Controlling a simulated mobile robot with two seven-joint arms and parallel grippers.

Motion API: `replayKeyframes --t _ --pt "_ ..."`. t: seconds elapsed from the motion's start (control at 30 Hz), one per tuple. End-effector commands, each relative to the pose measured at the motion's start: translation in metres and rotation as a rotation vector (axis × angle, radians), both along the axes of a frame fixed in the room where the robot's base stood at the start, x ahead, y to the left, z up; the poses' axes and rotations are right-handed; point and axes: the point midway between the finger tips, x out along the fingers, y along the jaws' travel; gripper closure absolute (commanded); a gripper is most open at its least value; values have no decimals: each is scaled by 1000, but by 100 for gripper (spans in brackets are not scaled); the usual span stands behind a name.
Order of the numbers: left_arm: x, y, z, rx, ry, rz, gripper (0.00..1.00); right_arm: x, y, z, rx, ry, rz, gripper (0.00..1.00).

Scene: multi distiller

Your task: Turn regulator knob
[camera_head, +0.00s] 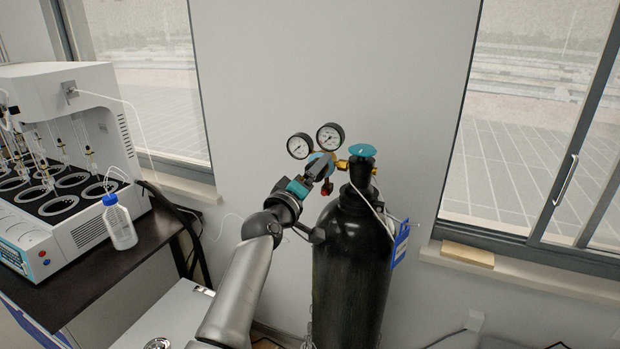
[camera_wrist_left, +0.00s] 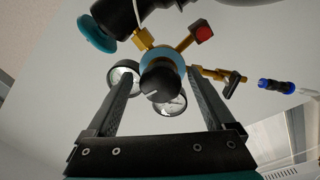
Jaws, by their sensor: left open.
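The regulator (camera_head: 344,165) with two round gauges sits on top of the dark gas cylinder (camera_head: 350,265). In the left wrist view, the black regulator knob (camera_wrist_left: 160,84) stands in front of a light-blue body (camera_wrist_left: 163,60), with the gauges behind it. My left gripper (camera_head: 316,170) is at the regulator, its arm rising from below. In the left wrist view, my left gripper (camera_wrist_left: 162,80) is open, one finger on each side of the knob. Gaps show between knob and fingers. In the head view the gripper hides the knob. My right gripper is not in view.
A teal valve handwheel (camera_head: 362,150) tops the cylinder on the right, and a blue tag (camera_head: 400,243) hangs at its side. A white distiller (camera_head: 60,150) and a blue-capped bottle (camera_head: 119,224) stand on a dark bench at left. The wall is behind.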

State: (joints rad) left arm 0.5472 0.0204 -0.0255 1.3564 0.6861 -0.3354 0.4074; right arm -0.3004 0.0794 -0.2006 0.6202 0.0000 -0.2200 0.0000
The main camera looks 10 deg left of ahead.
Motion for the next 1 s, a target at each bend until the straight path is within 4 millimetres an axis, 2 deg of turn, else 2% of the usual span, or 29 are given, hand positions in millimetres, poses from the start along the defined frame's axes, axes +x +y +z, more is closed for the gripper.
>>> replayKeyframes --t 0.27,1.0 --pt "-19 5 -2 0 0 1 12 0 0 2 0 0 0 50" --pt "-123 28 -9 1 1 1 12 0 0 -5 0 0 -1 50"
